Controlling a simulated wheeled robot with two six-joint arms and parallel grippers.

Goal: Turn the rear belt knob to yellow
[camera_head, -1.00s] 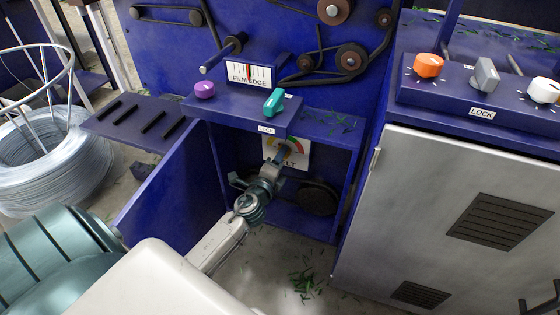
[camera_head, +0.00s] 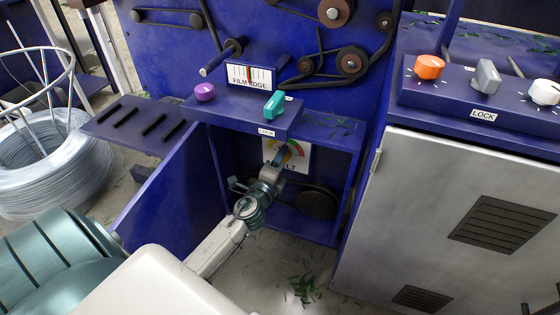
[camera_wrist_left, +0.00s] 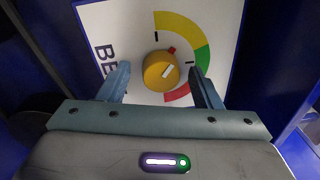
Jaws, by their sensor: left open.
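My left gripper (camera_wrist_left: 160,72) is open, one finger on each side of the knob. Contact cannot be told. In the head view my left gripper (camera_head: 279,160) reaches into the open cabinet and hides the knob. My right gripper is not seen.
The cabinet's open blue door (camera_head: 165,190) stands left of my arm. A ledge above carries a purple knob (camera_head: 204,92) and a teal knob (camera_head: 274,104). A dark pulley (camera_head: 316,202) lies inside, right of my gripper. A grey cabinet door (camera_head: 440,210) stands right.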

